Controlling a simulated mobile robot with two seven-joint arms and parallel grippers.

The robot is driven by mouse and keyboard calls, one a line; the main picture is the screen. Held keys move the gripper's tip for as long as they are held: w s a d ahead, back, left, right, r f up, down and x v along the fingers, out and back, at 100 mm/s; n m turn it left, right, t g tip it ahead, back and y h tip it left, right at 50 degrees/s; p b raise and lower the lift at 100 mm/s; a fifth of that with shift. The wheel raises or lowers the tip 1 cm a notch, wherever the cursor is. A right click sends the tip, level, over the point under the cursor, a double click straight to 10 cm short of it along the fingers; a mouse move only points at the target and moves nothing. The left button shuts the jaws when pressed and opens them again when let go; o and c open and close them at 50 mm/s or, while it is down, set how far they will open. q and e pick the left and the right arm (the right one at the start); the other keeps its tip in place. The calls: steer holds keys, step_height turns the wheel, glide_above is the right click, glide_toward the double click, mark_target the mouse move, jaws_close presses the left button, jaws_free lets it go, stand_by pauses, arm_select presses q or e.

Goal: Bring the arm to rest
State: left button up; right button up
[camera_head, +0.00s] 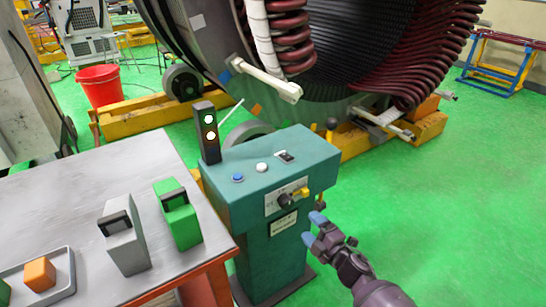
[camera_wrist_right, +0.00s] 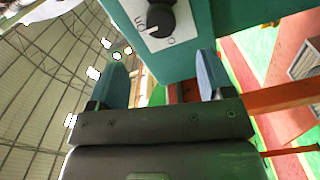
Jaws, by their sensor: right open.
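My right gripper (camera_head: 312,228) is open and empty, in front of the teal control pedestal (camera_head: 270,180) at its right side. Its blue fingertips are apart from the pedestal's front panel in the head view. In the right wrist view the two blue fingers of my right gripper (camera_wrist_right: 162,75) stand wide apart with nothing between them. A black rotary knob (camera_wrist_right: 158,17) on a white plate shows just beyond them; it also shows on the pedestal front with a yellow part beside it in the head view (camera_head: 286,201). My left gripper is not in view.
A grey table (camera_head: 75,195) at left holds a green block (camera_head: 180,220), a grey block (camera_head: 125,240) and a tray with an orange cube (camera_head: 40,273). A signal light (camera_head: 207,133) stands on the pedestal. The large stator (camera_head: 230,50) is behind. Green floor at right is clear.

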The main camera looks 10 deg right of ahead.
step_height(320, 180, up, 3)
steer(key=s+d+m+h, duration=0.3)
steer(key=m+h, duration=0.2)
steer(key=m, duration=0.6)
steer(key=s+f+m+g, duration=0.3)
steer(key=s, duration=0.9)
steer(key=s+f+m+g+h, duration=0.1)
steer(key=s+f+m+g, duration=0.2)
steer(key=s, duration=1)
steer(key=shift+f+m, duration=0.6)
steer(key=shift+f, duration=0.1)
steer(key=shift+d, duration=0.1)
